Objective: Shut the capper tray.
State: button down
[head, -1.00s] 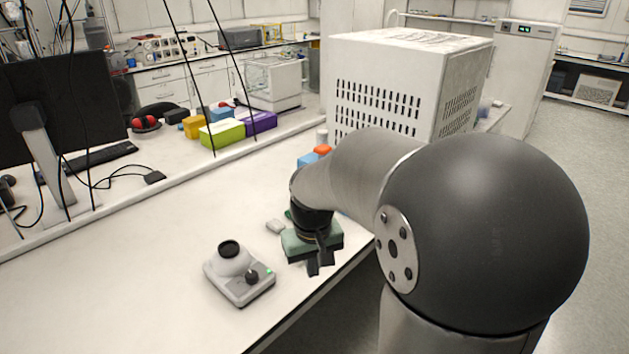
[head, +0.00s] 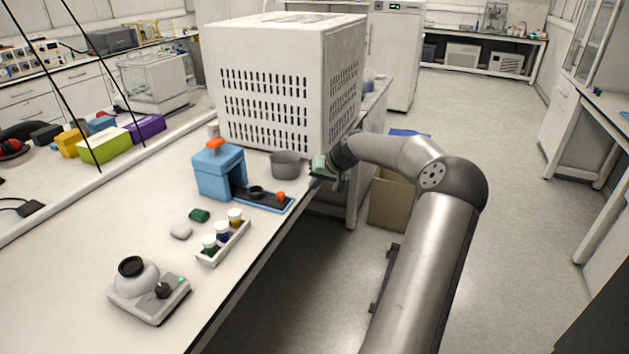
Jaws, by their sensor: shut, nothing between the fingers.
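The capper (head: 212,174) is a blue block with an orange knob on top, standing on the bench in front of the big white slotted box. Its tray (head: 262,199) is dark with a blue edge and sticks out to the right, toward the bench's front edge. A dark ring or cup sits on the tray near the capper, and a small orange knob (head: 281,197) stands at its outer end. My gripper (head: 338,184) is shut and empty, up and right of the tray's outer end, by the bench edge. It appears apart from the tray.
A grey pot (head: 285,164) stands behind the tray. A white rack (head: 224,243) with several small jars lies in front of the capper. A white hotplate-like device (head: 149,293) is at the front left. The big white box (head: 265,85) stands behind; open floor lies right.

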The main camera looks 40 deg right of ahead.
aim_at(285, 200)
jog(key=shift+w+a+f+p, duration=0.3)
jog(key=shift+w+a+f, duration=0.35)
jog(key=shift+w+f, duration=0.3)
jog(key=shift+w+a+f+p, duration=0.35)
jog(key=shift+w+a+f, duration=0.35)
jog(key=shift+w, duration=0.45)
jog(key=shift+w+a+f+p, duration=0.3)
jog(key=shift+w+a+f, duration=0.3)
jog(key=shift+w+f, duration=0.35)
jog(key=shift+w, duration=0.1)
